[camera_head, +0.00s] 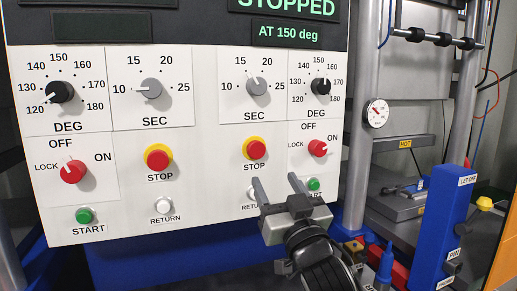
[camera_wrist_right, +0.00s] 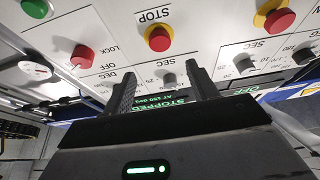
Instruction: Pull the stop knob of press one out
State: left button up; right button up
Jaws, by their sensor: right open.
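Two red stop knobs with yellow collars sit on the white control panel (camera_head: 120,225). The left stop knob (camera_head: 158,158) and the right stop knob (camera_head: 256,149) each have a STOP label below; I cannot tell which belongs to press one. My right gripper (camera_head: 276,184) is open and empty, with its fingers pointing at the panel below the right stop knob, apart from it. In the right wrist view, the right stop knob (camera_wrist_right: 158,38) shows beyond the open fingers (camera_wrist_right: 160,80), and the left stop knob (camera_wrist_right: 278,18) is at the upper right. My left gripper is not in view.
Close to my gripper are a red OFF/ON selector (camera_head: 318,148), a green start button (camera_head: 314,184) and a partly hidden white return button (camera_head: 258,196). A display (camera_head: 290,32) reads STOPPED AT 150 deg. A blue post (camera_head: 445,225) stands at right.

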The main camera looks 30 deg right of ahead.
aim_at(258, 149)
jog(key=p+x, duration=0.2)
jog(key=x, duration=0.8)
jog(key=shift+w, duration=0.3)
